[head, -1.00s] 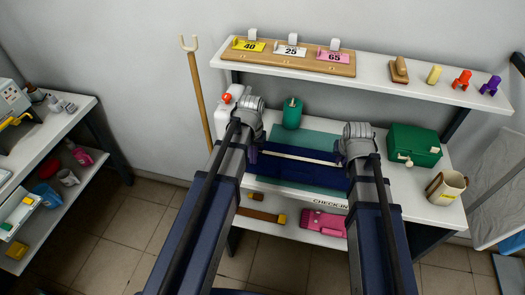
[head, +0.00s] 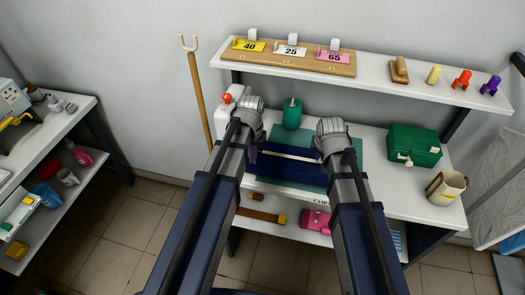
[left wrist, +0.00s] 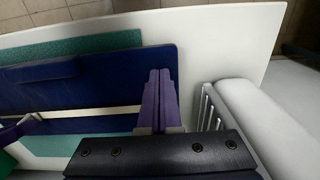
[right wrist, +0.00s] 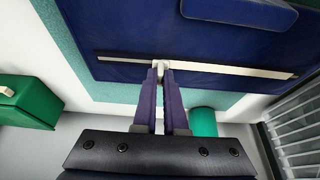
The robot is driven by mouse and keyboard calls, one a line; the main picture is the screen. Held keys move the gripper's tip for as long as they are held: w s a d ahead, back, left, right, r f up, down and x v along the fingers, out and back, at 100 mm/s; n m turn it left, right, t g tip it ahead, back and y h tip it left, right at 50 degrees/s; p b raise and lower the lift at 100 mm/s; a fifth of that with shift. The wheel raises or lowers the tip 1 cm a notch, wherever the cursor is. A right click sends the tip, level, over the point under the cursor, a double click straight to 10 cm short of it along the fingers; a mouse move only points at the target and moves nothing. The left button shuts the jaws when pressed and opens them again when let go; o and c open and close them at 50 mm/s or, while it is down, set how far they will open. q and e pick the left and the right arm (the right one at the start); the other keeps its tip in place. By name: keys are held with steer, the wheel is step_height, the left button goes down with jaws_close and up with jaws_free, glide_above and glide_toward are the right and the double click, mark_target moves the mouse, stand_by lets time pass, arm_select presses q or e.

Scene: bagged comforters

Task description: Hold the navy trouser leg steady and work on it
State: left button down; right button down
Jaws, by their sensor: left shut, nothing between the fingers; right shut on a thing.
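The navy trouser leg (head: 292,171) lies flat on a teal mat (head: 346,168) on the table. A pale strip (right wrist: 225,70) runs along the navy cloth. My left gripper (head: 256,152) is shut and empty; in the left wrist view its purple fingertips (left wrist: 160,72) are together at the end of the navy cloth (left wrist: 90,82). Whether they press on it I cannot tell. My right gripper (head: 318,154) is over the leg's right part. In the right wrist view its fingers (right wrist: 159,68) are shut on a small white piece (right wrist: 160,66) at the pale strip.
A teal cylinder (head: 292,113) stands behind the mat. A shelf (head: 375,79) with number tags hangs above.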

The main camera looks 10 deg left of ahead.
steer(key=shift+a, duration=1.1)
steer(key=shift+c, duration=2.3)
jaws_free()
